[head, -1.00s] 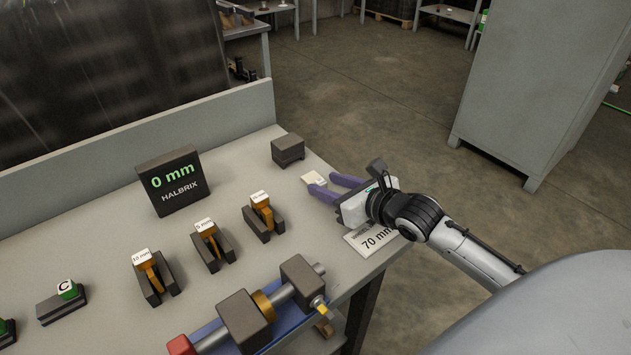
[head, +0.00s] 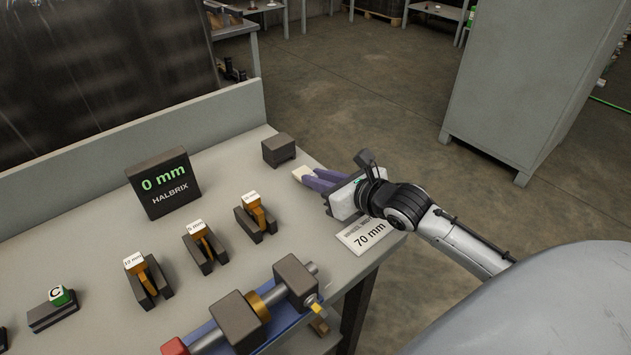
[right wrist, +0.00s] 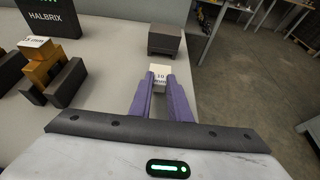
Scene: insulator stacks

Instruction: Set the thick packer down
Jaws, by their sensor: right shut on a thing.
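My right gripper (head: 306,177) comes in from the right over the table's right part. Its purple fingers are shut on a small pale packer (head: 301,173), of which the end shows past the fingertips. In the right wrist view the packer (right wrist: 160,74) sits between the two fingertips, and its white face carries a label that seems to read 10 mm. Whether it touches the tabletop is hard to tell. A dark block (head: 279,150) stands just beyond it, apart from it; it also shows in the right wrist view (right wrist: 165,40). My left gripper is out of view.
Several orange packers with white labels stand in dark holders, one nearest the gripper (head: 252,204). A 0 mm display (head: 163,183) stands behind them. A 70 mm card (head: 363,236) lies near the right edge. A shaft assembly (head: 262,308) is in front. Bare tabletop (head: 308,240) lies between.

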